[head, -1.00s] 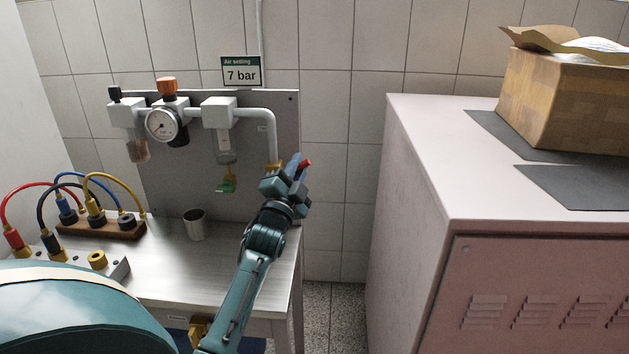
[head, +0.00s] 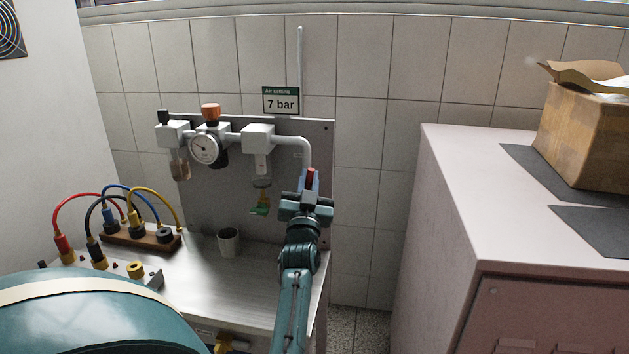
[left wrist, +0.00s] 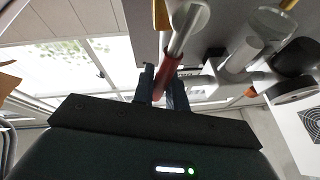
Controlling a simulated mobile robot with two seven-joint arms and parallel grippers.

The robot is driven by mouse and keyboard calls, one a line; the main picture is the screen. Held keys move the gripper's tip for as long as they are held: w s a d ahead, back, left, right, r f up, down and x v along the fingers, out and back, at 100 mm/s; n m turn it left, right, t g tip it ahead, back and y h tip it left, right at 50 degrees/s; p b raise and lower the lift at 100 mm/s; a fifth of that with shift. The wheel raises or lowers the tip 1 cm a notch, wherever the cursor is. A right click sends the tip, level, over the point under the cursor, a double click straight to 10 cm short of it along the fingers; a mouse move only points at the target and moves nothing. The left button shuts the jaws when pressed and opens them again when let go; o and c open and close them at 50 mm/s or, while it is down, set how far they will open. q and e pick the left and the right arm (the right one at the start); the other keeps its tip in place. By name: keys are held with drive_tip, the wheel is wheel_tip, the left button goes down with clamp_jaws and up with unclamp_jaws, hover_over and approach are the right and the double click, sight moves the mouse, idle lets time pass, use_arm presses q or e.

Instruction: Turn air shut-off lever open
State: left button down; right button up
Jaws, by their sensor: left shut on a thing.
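The air shut-off lever's red handle (head: 311,177) shows at the lower end of the white pipe, at the right side of the grey panel. My left gripper (head: 306,188) is shut on it. In the left wrist view the red handle (left wrist: 172,80) passes between the two dark fingertips (left wrist: 162,88), and a pale metal shank runs on from it. In the head view the handle points roughly upward. My gripper hides the valve body there. My right gripper is not in view.
A gauge (head: 205,148) and filter units hang on the panel (head: 225,195), left of my gripper. A metal cup (head: 229,242) and a block with coloured hoses (head: 140,238) stand on the bench (head: 200,285). A pink cabinet (head: 445,200) stands to the right.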

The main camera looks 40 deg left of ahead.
use_arm(q)
drive_tip(key=shift+s+a+r+n+g+y, duration=0.1)
drive_tip(key=shift+s+a+n+g+y, duration=0.15)
drive_tip(key=shift+n, duration=0.35)
drive_tip(key=shift+w, duration=0.1)
drive_tip(key=c, duration=1.4)
unclamp_jaws()
drive_tip(key=shift+r, duration=0.1)
wheel_tip(320, 180, up, 10)
drive_tip(key=shift+f, duration=0.1)
drive_tip(key=shift+c, duration=0.4)
